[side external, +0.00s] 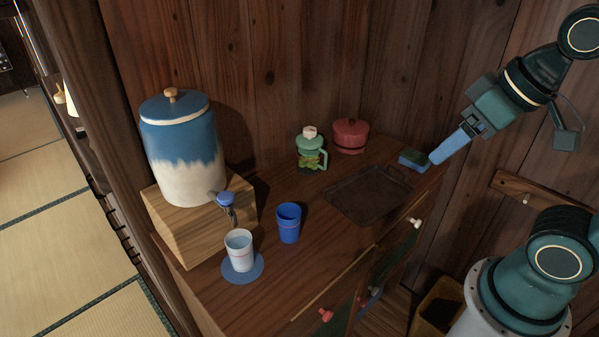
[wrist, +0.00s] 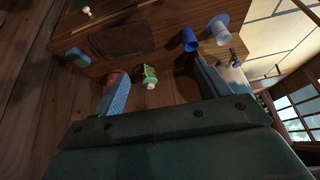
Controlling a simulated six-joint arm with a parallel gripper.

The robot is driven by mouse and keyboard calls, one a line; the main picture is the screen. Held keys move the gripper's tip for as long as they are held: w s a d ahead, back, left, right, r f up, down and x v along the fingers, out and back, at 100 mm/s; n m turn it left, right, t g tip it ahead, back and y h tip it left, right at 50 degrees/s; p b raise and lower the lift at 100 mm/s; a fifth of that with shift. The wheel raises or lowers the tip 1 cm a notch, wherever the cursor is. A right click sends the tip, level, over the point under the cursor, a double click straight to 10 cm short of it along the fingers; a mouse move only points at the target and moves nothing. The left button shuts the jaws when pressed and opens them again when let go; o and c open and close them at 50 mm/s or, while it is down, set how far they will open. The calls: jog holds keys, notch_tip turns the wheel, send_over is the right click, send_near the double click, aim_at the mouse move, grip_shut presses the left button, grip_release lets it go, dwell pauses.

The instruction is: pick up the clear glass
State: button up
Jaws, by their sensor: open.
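The clear glass (side external: 240,252) is a pale, see-through tumbler with a thin reddish band. It stands upright on a round blue coaster (side external: 230,277) at the cabinet's front left, below the dispenser's tap. In the wrist view the glass (wrist: 217,29) is small, near the top right. My gripper (side external: 434,158) is raised at the far right end of the cabinet, well away from the glass. In the wrist view its two blue fingers are spread (wrist: 163,84), with nothing held between them.
A blue cup (side external: 288,224) stands close to the right of the glass. The blue-and-white dispenser (side external: 181,150) sits on a wooden box (side external: 195,236) behind it.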

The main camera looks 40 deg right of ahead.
jog(key=w+a+f+m+g+y, duration=0.1)
jog(key=w+a+m, duration=0.3)
jog(key=w+m, duration=0.3)
jog(key=w+a+f+m+g+y, duration=0.15)
jog(key=w+a+m, duration=0.25)
jog(key=w, duration=0.5)
jog(key=w+a+f+m+g+y, duration=0.1)
jog(key=w+a+f+m+y, duration=0.1)
jog(key=w+a+f+m, duration=0.7)
notch_tip(320, 180, down, 4)
jog(key=shift+w+r+m+g, duration=0.25)
jog(key=shift+w+m+g, duration=0.1)
jog(key=shift+w+m, duration=0.6)
jog(key=shift+s, duration=0.15)
send_over(245, 236)
jog(key=s+d, duration=0.1)
jog(key=s, duration=0.1)
notch_tip(245, 236, down, 8)
jog(key=shift+s+d, duration=0.15)
jog(key=shift+x, duration=2.55)
